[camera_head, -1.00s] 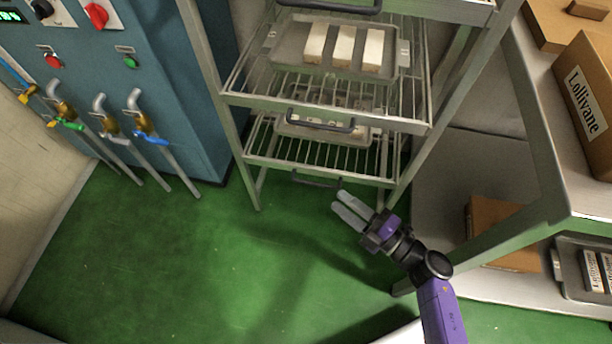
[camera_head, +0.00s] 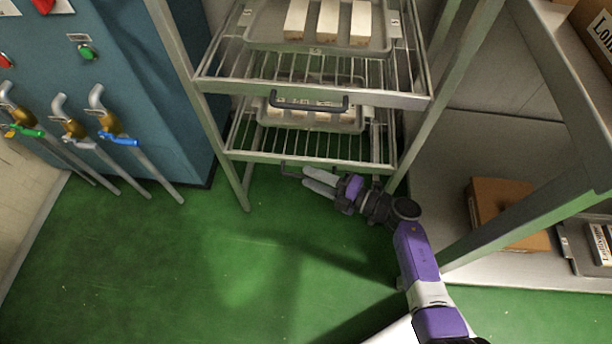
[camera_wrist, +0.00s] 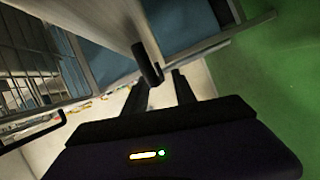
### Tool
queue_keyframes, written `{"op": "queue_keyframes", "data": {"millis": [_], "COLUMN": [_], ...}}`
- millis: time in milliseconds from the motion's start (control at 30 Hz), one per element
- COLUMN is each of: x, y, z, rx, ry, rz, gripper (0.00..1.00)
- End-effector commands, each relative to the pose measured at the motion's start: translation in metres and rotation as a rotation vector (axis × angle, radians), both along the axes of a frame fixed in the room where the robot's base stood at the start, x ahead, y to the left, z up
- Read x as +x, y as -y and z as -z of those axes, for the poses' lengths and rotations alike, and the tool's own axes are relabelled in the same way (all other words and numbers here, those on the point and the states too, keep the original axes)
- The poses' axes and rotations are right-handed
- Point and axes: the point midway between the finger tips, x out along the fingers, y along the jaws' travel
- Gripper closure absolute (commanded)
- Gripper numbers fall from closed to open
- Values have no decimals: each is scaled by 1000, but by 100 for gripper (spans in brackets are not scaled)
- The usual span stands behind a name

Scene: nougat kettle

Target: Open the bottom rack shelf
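The bottom rack shelf (camera_head: 262,156) is a wire shelf with a metal front bar, low in the rack. Its dark handle (camera_head: 284,170) hangs below the front bar; its right part is hidden by my gripper. My gripper (camera_head: 305,178) is at this handle, its two pale fingers apart and pointing left towards it. In the wrist view, the black handle (camera_wrist: 148,62) is just ahead of my two dark fingers (camera_wrist: 162,92), close to the left one. The fingers look open and empty. I cannot tell whether they touch the handle. The shelf looks pushed in, flush with the rack.
The shelf above has its own handle (camera_head: 308,104) and carries a tray of pale bars (camera_head: 327,22). A blue cabinet with valves (camera_head: 110,122) stands left. A bench with a cardboard box (camera_head: 500,205) is on the right. The green floor (camera_head: 200,250) before the rack is clear.

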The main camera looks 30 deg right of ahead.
Motion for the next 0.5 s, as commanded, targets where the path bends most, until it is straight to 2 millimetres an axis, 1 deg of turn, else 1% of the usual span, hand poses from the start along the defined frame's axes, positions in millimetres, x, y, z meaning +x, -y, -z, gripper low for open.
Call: {"op": "queue_keyframes", "data": {"millis": [100,200,500], "x": [12,17,19], "y": [-8,-11,-13], "z": [2,2,1], "rx": [1,0,1], "ry": [1,0,0], "rz": [-1,-1,0], "gripper": [67,67,67]}}
